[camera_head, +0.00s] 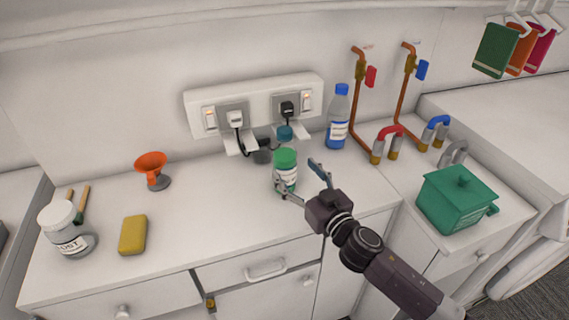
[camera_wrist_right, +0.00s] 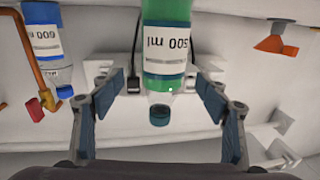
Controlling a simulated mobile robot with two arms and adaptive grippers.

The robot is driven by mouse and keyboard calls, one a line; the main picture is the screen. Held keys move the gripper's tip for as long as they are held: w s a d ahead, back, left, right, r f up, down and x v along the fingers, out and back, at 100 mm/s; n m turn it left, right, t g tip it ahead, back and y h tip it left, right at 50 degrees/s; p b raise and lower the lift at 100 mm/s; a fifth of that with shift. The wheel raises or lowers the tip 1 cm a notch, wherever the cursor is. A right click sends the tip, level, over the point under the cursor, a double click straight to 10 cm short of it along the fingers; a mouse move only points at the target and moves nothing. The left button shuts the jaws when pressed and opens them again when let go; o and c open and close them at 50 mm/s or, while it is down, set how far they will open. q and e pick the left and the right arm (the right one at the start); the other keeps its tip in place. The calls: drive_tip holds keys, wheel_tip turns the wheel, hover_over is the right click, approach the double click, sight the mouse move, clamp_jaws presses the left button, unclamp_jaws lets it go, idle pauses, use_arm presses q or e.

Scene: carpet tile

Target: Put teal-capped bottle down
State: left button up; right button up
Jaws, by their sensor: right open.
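The teal-capped bottle (camera_head: 285,158), with green contents and a white label, appears upright on the white counter (camera_head: 210,200), below the wall sockets. Its lower end is partly hidden by my right gripper's fingers. In the right wrist view, the picture is upside down: the bottle's green body (camera_wrist_right: 166,50) with a "500 ml" label is at the top centre, its teal cap below. My right gripper (camera_head: 297,177) is open, with one finger on each side of the bottle. In the wrist view both fingers (camera_wrist_right: 156,97) stand clear of it. My left gripper is not in view.
A blue-capped bottle (camera_head: 338,118) stands right of it, near copper pipes (camera_head: 357,105). An orange funnel (camera_head: 151,168), yellow sponge (camera_head: 133,235) and white jar (camera_head: 66,230) are on the left. A green lidded box (camera_head: 450,205) sits right. Counter between sponge and bottle is clear.

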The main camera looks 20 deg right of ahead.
sight(291, 167)
drive_tip(key=w+p, duration=0.1)
drive_tip(key=w, duration=0.1)
drive_tip(key=w+a, duration=0.1)
drive_tip(key=w, duration=0.1)
drive_tip(key=shift+w+a+r+p, duration=0.15)
drive_tip(key=shift+w+p, duration=0.2)
drive_tip(key=shift+p, duration=0.05)
drive_tip(key=shift+w+a, duration=0.1)
drive_tip(key=shift+w, duration=0.25)
drive_tip(key=shift+c, duration=0.4)
drive_tip(key=c, duration=1.5)
drive_tip(key=shift+w, duration=0.1)
drive_tip(key=shift+c, duration=0.9)
drive_tip(key=shift+r, duration=0.1)
